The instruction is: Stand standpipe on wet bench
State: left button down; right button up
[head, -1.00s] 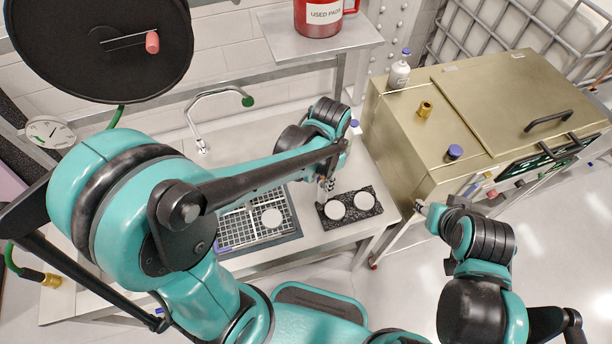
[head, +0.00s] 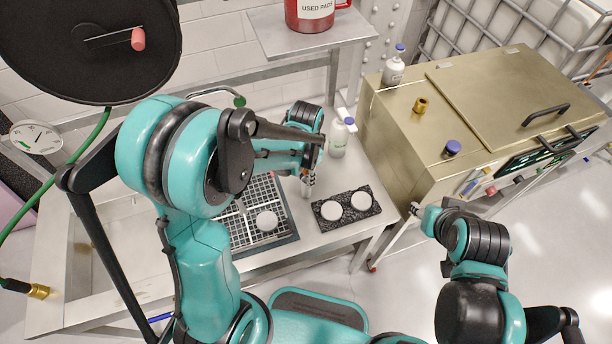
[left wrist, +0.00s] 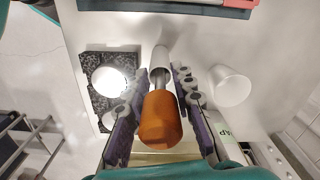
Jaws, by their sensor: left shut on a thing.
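The standpipe appears as a short pale grey tube (head: 306,187), roughly upright, at the tips of my left gripper (head: 308,172). In the left wrist view the tube (left wrist: 160,64) sits between the grey fingertip pads of my left gripper (left wrist: 160,85), which is shut on it. An orange body with a metal stem lies between the fingers; I cannot tell what it belongs to. The wet bench (head: 330,237) is below; I cannot tell if the tube touches it. My right gripper (head: 417,210) is beside the brass-coloured cabinet, its fingers too small to read.
A black mat (head: 345,211) with two white discs is right of the tube, a gridded tray (head: 245,236) left. A white bottle (head: 338,140) stands behind. The left wrist view shows a white cup-like thing (left wrist: 231,86) close by. The brass-coloured cabinet (head: 410,130) stands at right.

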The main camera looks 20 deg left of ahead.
pick_arm(q)
jog(key=shift+f, duration=0.15)
jog(key=c, duration=1.3)
grip_release()
